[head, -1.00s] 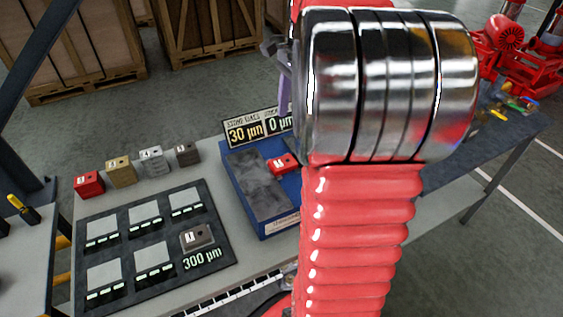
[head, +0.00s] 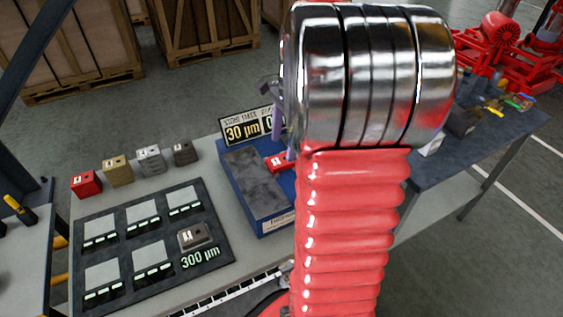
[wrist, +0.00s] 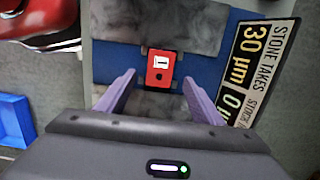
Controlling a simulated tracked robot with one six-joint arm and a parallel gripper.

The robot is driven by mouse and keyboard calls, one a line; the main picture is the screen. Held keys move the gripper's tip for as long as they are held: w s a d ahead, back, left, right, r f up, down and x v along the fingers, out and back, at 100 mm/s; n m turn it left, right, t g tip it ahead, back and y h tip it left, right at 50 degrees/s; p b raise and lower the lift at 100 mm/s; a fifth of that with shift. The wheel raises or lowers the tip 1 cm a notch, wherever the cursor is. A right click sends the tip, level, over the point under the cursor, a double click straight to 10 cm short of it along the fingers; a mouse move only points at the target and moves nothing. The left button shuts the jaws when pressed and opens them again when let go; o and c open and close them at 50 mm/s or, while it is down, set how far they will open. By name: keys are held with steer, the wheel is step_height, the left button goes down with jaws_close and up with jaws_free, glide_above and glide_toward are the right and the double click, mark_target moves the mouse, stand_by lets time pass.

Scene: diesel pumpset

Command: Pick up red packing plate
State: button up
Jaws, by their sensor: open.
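The red packing plate (wrist: 160,69) is a small red block with a white label and a dark hole. It lies in the blue tray (wrist: 122,65), between the grey stone patches. In the head view the plate (head: 276,163) is partly hidden by my arm. My gripper (wrist: 163,84) is open, with its two purple fingers spread on either side of the near end of the plate. I see no finger touching it. In the head view most of my gripper is hidden behind my arm; one purple finger (head: 290,140) shows above the plate.
Another red block (head: 87,184), a tan one (head: 118,170), a light grey one (head: 151,158) and a dark one (head: 185,152) stand along the bench's back edge. A black slotted board (head: 150,232) lies in front. A sign (head: 241,128) stands behind the tray.

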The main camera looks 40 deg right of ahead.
mark_target(281, 160)
steer(key=shift+a+f, duration=0.2)
steer(key=shift+f, duration=1.1)
steer(key=shift+a+f, duration=0.2)
steer(key=shift+f, duration=1.1)
steer(key=shift+c, duration=0.6)
steer(key=c, duration=1.4)
